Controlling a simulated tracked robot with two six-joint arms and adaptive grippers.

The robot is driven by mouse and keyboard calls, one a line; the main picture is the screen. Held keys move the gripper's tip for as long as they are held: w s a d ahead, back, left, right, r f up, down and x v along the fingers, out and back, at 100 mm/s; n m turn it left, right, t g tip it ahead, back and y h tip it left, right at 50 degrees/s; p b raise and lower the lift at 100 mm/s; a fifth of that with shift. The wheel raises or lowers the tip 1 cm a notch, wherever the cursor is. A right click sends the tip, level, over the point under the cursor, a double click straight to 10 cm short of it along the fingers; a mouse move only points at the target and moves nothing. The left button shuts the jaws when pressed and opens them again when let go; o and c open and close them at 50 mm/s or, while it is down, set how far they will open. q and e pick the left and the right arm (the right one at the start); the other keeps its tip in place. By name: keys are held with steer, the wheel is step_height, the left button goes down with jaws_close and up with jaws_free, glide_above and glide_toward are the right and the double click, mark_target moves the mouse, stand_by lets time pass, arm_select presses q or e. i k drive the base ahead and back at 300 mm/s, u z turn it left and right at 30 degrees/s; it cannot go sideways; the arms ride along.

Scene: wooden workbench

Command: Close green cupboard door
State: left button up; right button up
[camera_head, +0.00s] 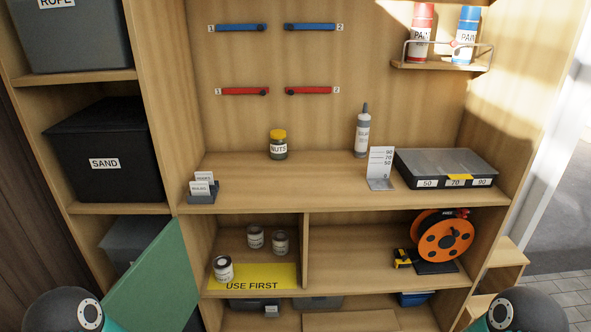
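The green cupboard door (155,285) is at the lower left of the head view. It stands open, angled out from the wooden shelving, and its lower part runs out of the bottom of the picture. It partly covers a grey bin (130,236) on the lower left shelf. I cannot make out its hinge or any handle. Neither of my grippers is in view. Only a rounded dark joint of each of my arms shows at the bottom corners, the left one close to the door's lower left edge.
The workbench top (300,190) carries a nuts jar (278,146), a bottle (362,135) and a grey organiser case (445,168). Below are several tins, a yellow "USE FIRST" mat (280,276) and an orange cable reel (442,240). A black sand bin (105,150) sits above the door.

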mark_target(159, 293)
steer(key=i, duration=0.9)
steer(key=u, duration=0.05)
